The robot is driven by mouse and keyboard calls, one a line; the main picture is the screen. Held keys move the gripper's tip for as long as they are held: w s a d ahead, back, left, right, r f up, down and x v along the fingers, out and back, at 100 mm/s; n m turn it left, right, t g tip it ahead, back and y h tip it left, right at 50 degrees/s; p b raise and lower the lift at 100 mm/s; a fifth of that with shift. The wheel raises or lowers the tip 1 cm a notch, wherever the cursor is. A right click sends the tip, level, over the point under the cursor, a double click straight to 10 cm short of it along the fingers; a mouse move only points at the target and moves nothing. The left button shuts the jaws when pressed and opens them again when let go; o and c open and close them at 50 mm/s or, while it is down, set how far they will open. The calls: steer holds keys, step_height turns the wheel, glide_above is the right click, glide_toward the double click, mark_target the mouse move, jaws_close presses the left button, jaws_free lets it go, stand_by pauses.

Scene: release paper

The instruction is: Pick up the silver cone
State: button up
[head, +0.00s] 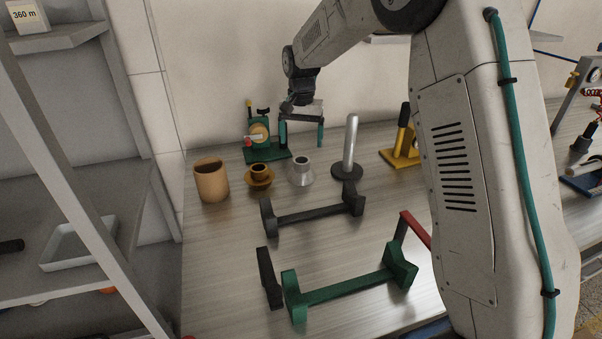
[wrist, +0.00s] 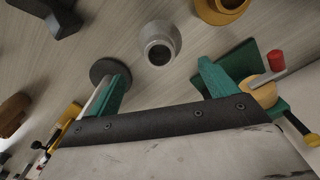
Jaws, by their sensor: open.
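The silver cone (head: 301,172) stands upright on the table, between a brass flanged cup on its left and a grey post on its right. It also shows in the wrist view (wrist: 160,44), with its round open top facing the camera. My gripper (head: 301,143) is open and empty above and behind the cone in the head view. In the wrist view its two green fingers (wrist: 160,82) are spread wide, with the cone beyond their tips and roughly between them. The fingers do not touch the cone.
The brass flanged cup (head: 259,176), an orange-brown cup (head: 211,180), a silver post on a dark disc (head: 350,148) and a green device (head: 262,140) stand close by. A dark stand (head: 312,211) and a green stand (head: 350,289) lie in front. Bare table (head: 215,260) shows at left.

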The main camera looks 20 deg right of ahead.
mark_target(302, 162)
step_height(302, 162, down, 9)
steer(key=shift+w+f, duration=0.15)
steer(key=shift+d, duration=0.1)
stand_by(0.3)
steer(key=c, duration=1.1)
